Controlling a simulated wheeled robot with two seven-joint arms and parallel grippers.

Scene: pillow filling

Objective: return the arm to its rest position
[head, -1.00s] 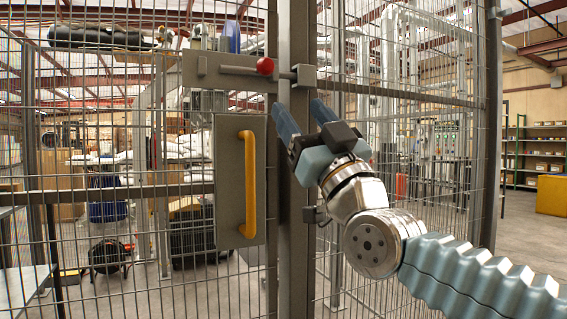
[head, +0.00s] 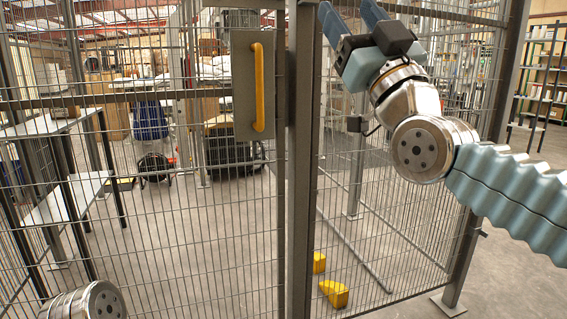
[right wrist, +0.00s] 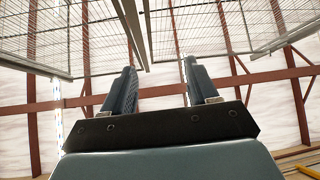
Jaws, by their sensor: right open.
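My right gripper (head: 348,14) is at the top of the head view, in front of the mesh fence and just right of the grey post (head: 302,150). Its two blue fingers are apart and point up, with nothing between them. The right wrist view also shows the gripper (right wrist: 160,70) open and empty, with mesh panels and red beams beyond. My right arm comes in from the right edge. A rounded metal part of my left arm shows at the bottom left of the head view; the left gripper is out of frame.
The mesh gate carries a grey plate with a yellow handle (head: 258,88), left of the post and apart from my gripper. Grey shelving (head: 62,205) stands at the left. Yellow blocks (head: 337,294) lie on the floor near the fence. The floor at lower right is clear.

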